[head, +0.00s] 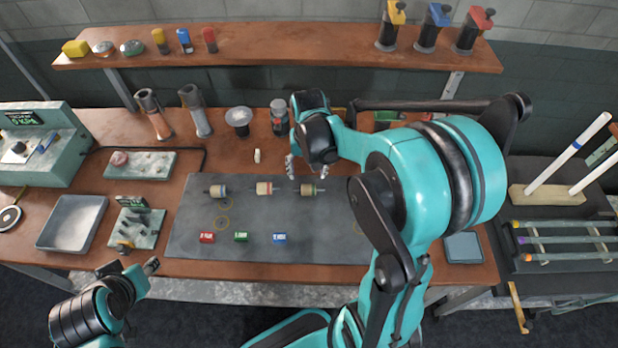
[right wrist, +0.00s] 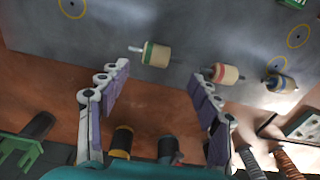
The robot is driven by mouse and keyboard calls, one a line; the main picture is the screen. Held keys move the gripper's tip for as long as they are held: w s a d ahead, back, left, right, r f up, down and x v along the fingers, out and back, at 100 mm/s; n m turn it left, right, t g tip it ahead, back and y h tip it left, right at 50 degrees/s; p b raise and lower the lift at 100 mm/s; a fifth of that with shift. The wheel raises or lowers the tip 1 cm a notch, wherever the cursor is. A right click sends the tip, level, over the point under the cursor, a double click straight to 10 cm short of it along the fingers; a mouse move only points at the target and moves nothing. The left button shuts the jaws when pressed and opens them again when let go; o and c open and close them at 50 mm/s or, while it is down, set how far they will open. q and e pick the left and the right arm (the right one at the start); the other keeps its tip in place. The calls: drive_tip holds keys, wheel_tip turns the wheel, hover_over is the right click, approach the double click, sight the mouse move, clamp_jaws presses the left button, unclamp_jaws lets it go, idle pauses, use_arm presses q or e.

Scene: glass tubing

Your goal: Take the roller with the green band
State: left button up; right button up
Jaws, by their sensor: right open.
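The roller with the green band (head: 308,190) lies on the grey mat (head: 190,240), rightmost of three rollers in the head view. In the right wrist view the same roller (right wrist: 157,55) has a cream body, a green band and a metal pin. My right gripper (head: 307,172) is open and empty, with its fingers pointing down at the roller. In the right wrist view the roller lies just beyond the gap between the fingertips (right wrist: 158,76), not between the pads. My left gripper (head: 139,272) is at the lower left, far from the rollers; its finger opening is unclear.
A red-banded roller (head: 264,188) and a blue-banded roller (head: 217,191) lie to the left. Red (head: 207,238), green (head: 241,237) and blue (head: 280,239) labelled blocks sit on the mat's front. A glass jar (head: 279,118) stands behind the gripper.

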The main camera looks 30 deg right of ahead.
sight(309, 186)
drive_tip(key=shift+w+d, duration=0.15)
drive_tip(key=shift+d, duration=0.05)
drive_tip(key=shift+f, duration=0.3)
wheel_tip(309, 186, down, 3)
drive_tip(key=shift+d+r+m+b, duration=0.1)
drive_tip(key=shift+d+m+b, duration=0.05)
drive_tip(key=shift+m+b, duration=0.2)
drive_tip(key=f, duration=0.1)
drive_tip(key=f+b, duration=0.1)
drive_tip(key=f, duration=0.3)
drive_tip(key=shift+w+d+b, duration=0.1)
drive_tip(key=shift+w+b, duration=0.2)
drive_tip(key=shift+b, duration=0.1)
drive_tip(key=shift+r, duration=0.15)
drive_tip(key=c, duration=1.3)
